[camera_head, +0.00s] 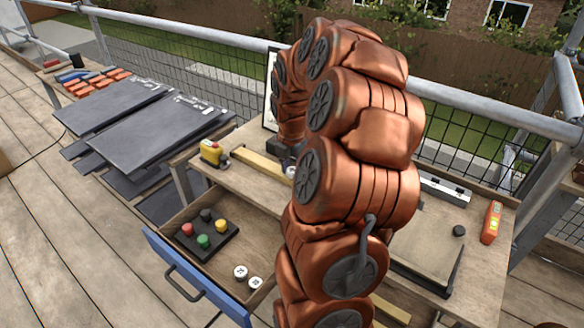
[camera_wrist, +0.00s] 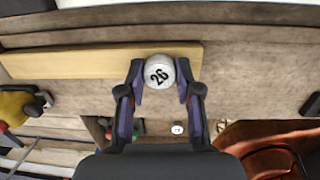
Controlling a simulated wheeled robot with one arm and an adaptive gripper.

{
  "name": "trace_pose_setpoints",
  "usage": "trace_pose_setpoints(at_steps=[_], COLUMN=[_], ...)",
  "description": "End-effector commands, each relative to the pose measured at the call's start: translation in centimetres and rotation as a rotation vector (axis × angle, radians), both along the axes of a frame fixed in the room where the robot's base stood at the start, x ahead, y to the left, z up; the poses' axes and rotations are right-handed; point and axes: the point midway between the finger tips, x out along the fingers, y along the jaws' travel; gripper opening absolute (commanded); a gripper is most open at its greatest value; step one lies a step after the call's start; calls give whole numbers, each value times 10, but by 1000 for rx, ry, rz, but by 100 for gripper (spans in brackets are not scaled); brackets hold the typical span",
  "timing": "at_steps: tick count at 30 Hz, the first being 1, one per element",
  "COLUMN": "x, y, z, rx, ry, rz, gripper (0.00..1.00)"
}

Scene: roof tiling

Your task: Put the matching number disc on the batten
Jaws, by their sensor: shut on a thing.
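My gripper (camera_wrist: 159,76) is shut on a white disc (camera_wrist: 158,68) marked 26. In the wrist view the disc overlaps the right part of a pale wooden batten (camera_wrist: 85,63); I cannot tell whether it touches the batten. In the head view the batten (camera_head: 258,163) lies on the bench, partly behind my arm, which mostly hides the gripper and the held disc. Two more white discs, one left (camera_head: 240,272) and one right (camera_head: 255,283), lie in the open drawer.
The blue-fronted drawer (camera_head: 200,283) stands open, with a black tray of coloured knobs (camera_head: 207,238) inside. A yellow tape measure (camera_head: 212,152) sits left of the batten. An orange level (camera_head: 491,222) lies at the bench's right. Dark slates (camera_head: 150,125) are stacked at left.

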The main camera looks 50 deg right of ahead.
Motion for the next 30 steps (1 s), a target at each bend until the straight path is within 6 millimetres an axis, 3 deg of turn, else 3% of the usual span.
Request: trace_pose_setpoints(at_steps=[8,9,15,25,30], x=[0,0,0,0,1], y=[0,0,0,0,1], z=[-4,-3,-3,-1,13], rx=[1,0,0,0,-3], ry=[0,-1,-1,-1,-5], rz=[0,0,0,0,2], gripper=[16,38,59,59,59])
